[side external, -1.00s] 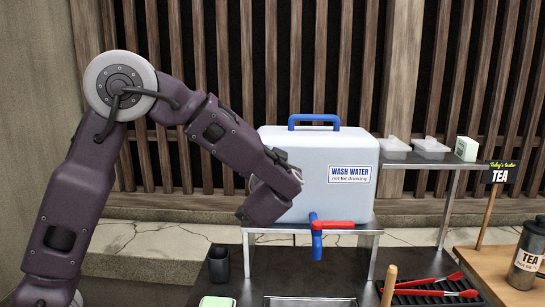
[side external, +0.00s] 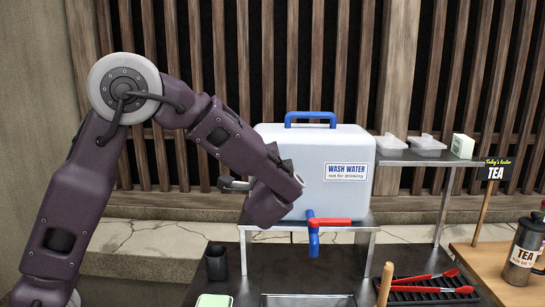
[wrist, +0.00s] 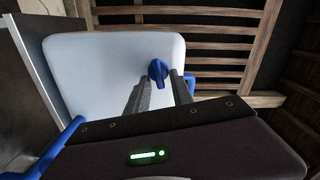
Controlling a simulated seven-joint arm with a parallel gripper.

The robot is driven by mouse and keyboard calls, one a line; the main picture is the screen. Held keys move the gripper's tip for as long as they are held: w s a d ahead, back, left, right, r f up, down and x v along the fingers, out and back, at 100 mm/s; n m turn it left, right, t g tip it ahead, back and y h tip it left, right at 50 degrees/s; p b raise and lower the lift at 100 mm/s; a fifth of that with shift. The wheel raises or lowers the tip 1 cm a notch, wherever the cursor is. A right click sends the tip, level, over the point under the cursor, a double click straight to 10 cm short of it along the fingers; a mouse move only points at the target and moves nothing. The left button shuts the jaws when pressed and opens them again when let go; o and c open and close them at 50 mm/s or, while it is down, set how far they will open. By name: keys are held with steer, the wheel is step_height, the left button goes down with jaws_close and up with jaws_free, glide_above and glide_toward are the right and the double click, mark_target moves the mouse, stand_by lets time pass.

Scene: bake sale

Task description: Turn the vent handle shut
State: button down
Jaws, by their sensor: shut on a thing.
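The pale wash water container (side external: 345,150) stands upright on a metal stand, with a blue carrying handle on top and a red-levered blue tap (side external: 314,235) low on its front. In the wrist view, the blue vent handle (wrist: 157,70) stands out from the container's pale face (wrist: 95,65). My gripper (wrist: 160,84) has one finger on each side of the vent handle and is shut on it. In the side view, the vent handle and fingertips are hidden behind my wrist, at the container's left side. How far the handle is turned is not clear.
The metal stand (side external: 360,230) holds the container above a dark counter with a black cup (side external: 217,262). Red tongs (side external: 425,277) lie on a black rack at right. Clear tubs (side external: 427,142) sit on a shelf right of the container. A slatted wall is behind.

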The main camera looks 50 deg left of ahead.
steer(key=shift+f+m, duration=0.2)
steer(key=shift+m, duration=1)
steer(key=c, duration=1.5)
jaws_free()
steer(key=v, duration=0.7)
steer(key=shift+s+d, duration=0.1)
